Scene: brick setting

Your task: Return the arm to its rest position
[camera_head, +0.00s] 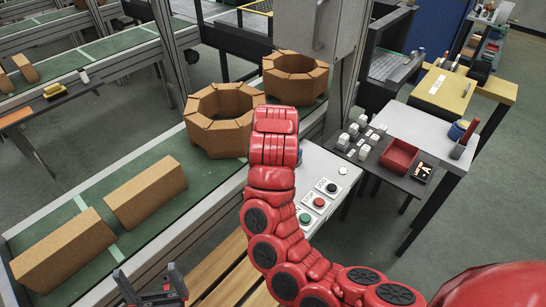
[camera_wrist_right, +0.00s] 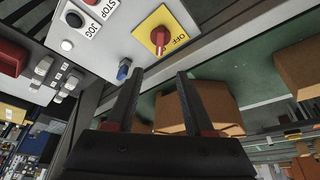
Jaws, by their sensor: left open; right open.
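My right arm (camera_head: 275,150) is red and reaches from the lower right up over the control panel (camera_head: 318,185). Its gripper is hidden in the head view. In the right wrist view my right gripper (camera_wrist_right: 156,85) is open, with nothing between its two dark fingers. Beyond its fingertips are the panel face and a red rotary switch (camera_wrist_right: 158,38) on a yellow plate. My left gripper (camera_head: 152,284) is at the bottom left edge of the head view, open and empty, beside the conveyor's near side.
The green conveyor (camera_head: 150,215) carries tan bricks (camera_head: 62,250) and ring-shaped brick stacks (camera_head: 222,118). A metal post stands behind my right arm. A side table with a red bin (camera_head: 398,158) and white blocks is to the right. Floor at the far right is clear.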

